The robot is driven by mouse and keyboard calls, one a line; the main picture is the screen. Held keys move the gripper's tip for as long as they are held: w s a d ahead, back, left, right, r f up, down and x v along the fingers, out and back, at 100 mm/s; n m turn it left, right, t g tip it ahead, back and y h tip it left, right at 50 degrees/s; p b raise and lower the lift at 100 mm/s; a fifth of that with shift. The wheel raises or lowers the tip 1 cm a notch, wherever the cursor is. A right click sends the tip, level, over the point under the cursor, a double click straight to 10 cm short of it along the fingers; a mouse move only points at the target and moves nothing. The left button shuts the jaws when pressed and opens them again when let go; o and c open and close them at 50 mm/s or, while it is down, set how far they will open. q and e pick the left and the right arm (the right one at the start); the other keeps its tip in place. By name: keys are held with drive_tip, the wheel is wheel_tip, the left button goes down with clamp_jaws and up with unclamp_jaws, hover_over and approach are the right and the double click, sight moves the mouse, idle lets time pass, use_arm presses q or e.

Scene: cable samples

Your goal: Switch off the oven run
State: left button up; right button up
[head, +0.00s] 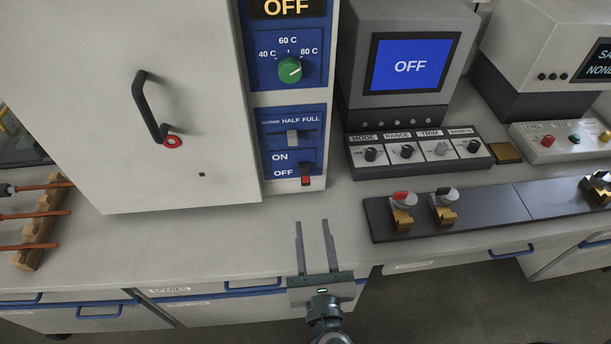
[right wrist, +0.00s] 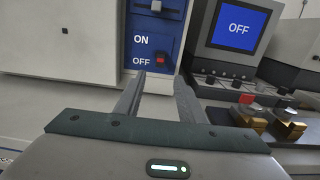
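The oven (head: 170,110) is a white cabinet with a black door handle (head: 149,106) and a blue control panel on its right side. Its display (head: 286,8) at the top reads OFF. A green knob (head: 290,69) sits under temperature marks, and a grey slider (head: 293,136) lies below. The red and black ON/OFF switch (head: 306,175) is at the panel's bottom, beside the OFF label; it also shows in the right wrist view (right wrist: 161,62). My right gripper (head: 312,222) is open and empty, in front of and below the switch. My left gripper is not in view.
An instrument with a blue screen (head: 410,66) reading OFF stands right of the oven, with a knob box (head: 420,152) before it. A dark strip (head: 490,212) with clamps lies on the bench. A wooden rack (head: 38,225) with rods is at left. Bench in front of the oven is clear.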

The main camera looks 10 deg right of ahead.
sight(306, 181)
drive_tip(key=w+p, duration=0.4)
drive_tip(key=w, duration=0.9)
drive_tip(key=shift+w+r, duration=0.1)
drive_tip(key=shift+w, duration=0.3)
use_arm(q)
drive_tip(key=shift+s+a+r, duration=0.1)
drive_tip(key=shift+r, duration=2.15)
use_arm(e)
drive_tip(key=shift+w, duration=0.75)
